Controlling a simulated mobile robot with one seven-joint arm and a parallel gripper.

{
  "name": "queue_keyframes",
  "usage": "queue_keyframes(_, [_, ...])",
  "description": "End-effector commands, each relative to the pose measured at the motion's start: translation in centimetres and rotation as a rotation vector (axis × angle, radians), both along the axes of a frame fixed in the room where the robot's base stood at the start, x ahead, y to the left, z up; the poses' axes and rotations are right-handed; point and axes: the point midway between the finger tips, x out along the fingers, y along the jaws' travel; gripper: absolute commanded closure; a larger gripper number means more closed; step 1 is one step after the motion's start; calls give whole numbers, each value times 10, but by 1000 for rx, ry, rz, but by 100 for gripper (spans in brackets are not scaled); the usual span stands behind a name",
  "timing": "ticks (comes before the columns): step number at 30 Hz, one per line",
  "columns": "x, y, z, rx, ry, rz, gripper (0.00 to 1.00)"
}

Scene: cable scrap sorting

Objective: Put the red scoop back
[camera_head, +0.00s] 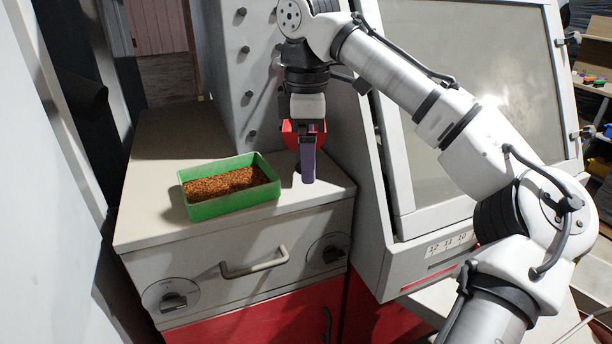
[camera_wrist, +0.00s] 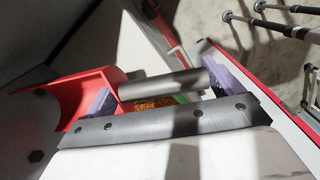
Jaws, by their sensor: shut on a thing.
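The red scoop (camera_head: 289,133) is at my gripper (camera_head: 307,178), above the right back part of the cabinet top; the gripper partly hides it. In the wrist view the scoop's curved red body (camera_wrist: 88,92) lies at the left, against one purple finger. My gripper (camera_wrist: 158,90) is shut on the scoop and points down. A dark grey cylinder (camera_wrist: 160,85) lies between the two purple fingers; whether it is the scoop's handle is not clear. The fingertips look close to the cabinet top; I cannot tell whether anything touches it.
A green tray (camera_head: 235,206) of copper-brown granules (camera_head: 222,184) stands on the cabinet top (camera_head: 165,150), left of my gripper. A grey bolted panel (camera_head: 236,75) rises behind. A large grey machine with a window (camera_head: 470,90) stands at the right. The cabinet top's back left is clear.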

Motion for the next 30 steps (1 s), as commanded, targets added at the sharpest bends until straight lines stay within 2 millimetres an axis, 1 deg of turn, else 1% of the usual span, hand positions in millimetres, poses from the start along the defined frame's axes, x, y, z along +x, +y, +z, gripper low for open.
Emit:
queue_keyframes(1, [0,0,-12,3,3,2,45])
queue_keyframes(3, [0,1,-22,3,2,3,45])
queue_keyframes(10, [0,0,-41,1,1,0,45])
queue_keyframes(16, [0,0,-66,-2,0,-1,45])
queue_keyframes(27, [0,0,-72,1,0,0,45])
queue_keyframes(28, [0,0,-72,1,0,0,6])
queue_keyframes(29, [0,0,-72,0,0,0,2])
queue_keyframes(30, [0,0,-72,0,0,0,0])
